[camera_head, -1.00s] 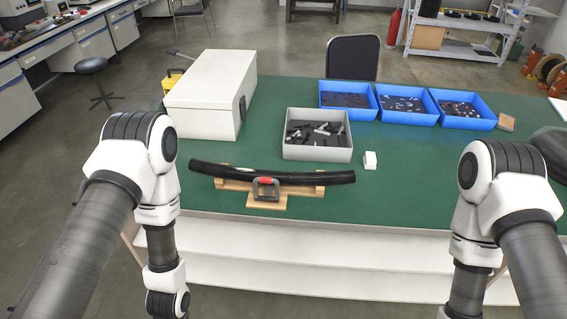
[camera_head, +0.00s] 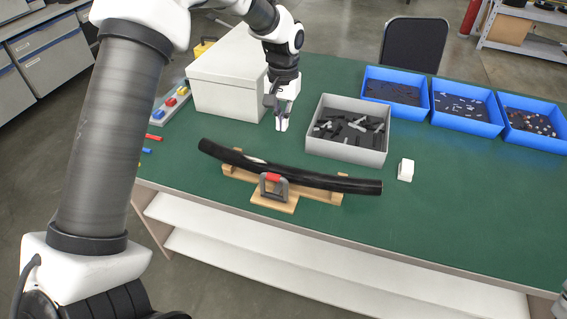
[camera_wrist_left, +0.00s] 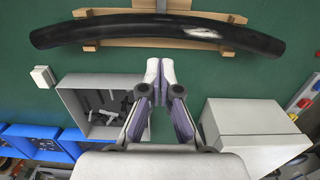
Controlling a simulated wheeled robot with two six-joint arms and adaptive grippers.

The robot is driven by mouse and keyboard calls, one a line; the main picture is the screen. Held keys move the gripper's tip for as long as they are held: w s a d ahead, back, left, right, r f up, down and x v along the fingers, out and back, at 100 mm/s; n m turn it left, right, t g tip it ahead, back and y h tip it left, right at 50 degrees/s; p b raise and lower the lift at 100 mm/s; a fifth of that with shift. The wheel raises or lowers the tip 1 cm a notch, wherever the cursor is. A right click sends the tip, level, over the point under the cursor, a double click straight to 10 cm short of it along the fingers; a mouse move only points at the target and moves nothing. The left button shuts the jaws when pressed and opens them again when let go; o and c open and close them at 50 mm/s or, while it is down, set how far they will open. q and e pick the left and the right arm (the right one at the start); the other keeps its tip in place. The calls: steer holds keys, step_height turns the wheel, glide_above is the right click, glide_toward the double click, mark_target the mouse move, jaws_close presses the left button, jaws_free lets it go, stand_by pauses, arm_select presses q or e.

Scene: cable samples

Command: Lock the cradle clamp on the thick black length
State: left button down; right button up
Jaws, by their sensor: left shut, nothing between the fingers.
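The thick black length (camera_head: 325,181) lies across a wooden cradle (camera_head: 234,173) on the green table. It also shows along the top of the left wrist view (camera_wrist_left: 120,31). The clamp (camera_head: 273,187), a dark grey frame with a red grip, stands upright at the front middle of the cradle, against the near side of the length. I cannot tell whether it is locked. My left gripper (camera_head: 282,125) is shut and empty, pointing down behind the length, between the white box and the grey bin. Its fingertips (camera_wrist_left: 160,62) are apart from the length. My right gripper is out of view.
A white box (camera_head: 222,92) stands at the back left. A grey bin (camera_head: 346,150) of dark pieces is behind the length, with blue bins (camera_head: 394,101) farther right. A small white block (camera_head: 405,170) sits right of the cradle. Small coloured pieces (camera_head: 154,138) lie at the left edge.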

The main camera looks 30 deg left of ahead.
arm_select(q)
step_height(320, 180, down, 10)
steer(key=shift+d+r+p, duration=0.1)
steer(key=shift+d+p, duration=0.05)
steer(key=shift+p, duration=0.8)
steer(key=s, duration=0.1)
steer(key=s+f+p, duration=0.1)
steer(key=s+d, duration=0.1)
steer(key=s, duration=0.1)
steer(key=shift+f, duration=0.2)
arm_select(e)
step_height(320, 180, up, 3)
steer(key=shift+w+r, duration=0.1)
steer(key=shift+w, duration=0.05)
arm_select(q)
steer(key=shift+w+f, duration=0.1)
steer(key=shift+w, duration=0.05)
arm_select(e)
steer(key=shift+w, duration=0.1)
